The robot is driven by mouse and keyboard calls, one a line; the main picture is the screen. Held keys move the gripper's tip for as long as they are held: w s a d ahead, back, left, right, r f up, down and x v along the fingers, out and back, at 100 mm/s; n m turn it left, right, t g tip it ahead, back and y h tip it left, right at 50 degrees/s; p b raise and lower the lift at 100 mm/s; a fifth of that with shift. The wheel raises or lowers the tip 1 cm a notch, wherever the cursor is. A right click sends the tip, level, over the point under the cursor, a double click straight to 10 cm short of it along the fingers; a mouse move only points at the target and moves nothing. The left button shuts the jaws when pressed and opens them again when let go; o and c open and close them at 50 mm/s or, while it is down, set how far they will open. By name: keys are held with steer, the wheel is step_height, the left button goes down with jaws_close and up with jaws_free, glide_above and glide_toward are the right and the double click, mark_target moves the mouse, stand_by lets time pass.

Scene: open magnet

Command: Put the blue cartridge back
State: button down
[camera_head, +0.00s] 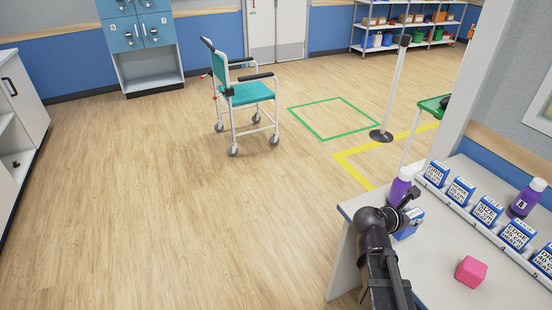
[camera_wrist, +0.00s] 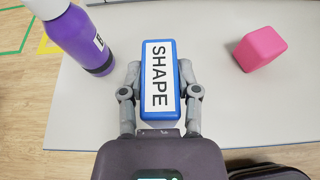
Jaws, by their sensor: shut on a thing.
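A blue cartridge with a white label reading "SHAPE" (camera_wrist: 160,75) is between the two grey fingers of my gripper (camera_wrist: 160,88) in the wrist view. The fingers touch its two sides. In the head view the held cartridge (camera_head: 411,222) shows partly behind my dark gripper (camera_head: 397,217), near the left edge of the counter. A white rail (camera_head: 462,212) runs along the counter's back with several upright blue-and-white cartridges, such as one labelled "SIZE" (camera_head: 487,210). The rail's right end is out of view.
A purple bottle (camera_head: 399,187) stands close to my gripper; it also shows in the wrist view (camera_wrist: 82,42). Another purple bottle (camera_head: 526,199) stands behind the rail. A pink cube (camera_head: 470,271) lies on the pale counter (camera_head: 430,275). The counter between cube and rail is clear.

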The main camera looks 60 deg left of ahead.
step_height(320, 180, up, 14)
steer(key=p, duration=1.3)
steer(key=shift+f, duration=0.2)
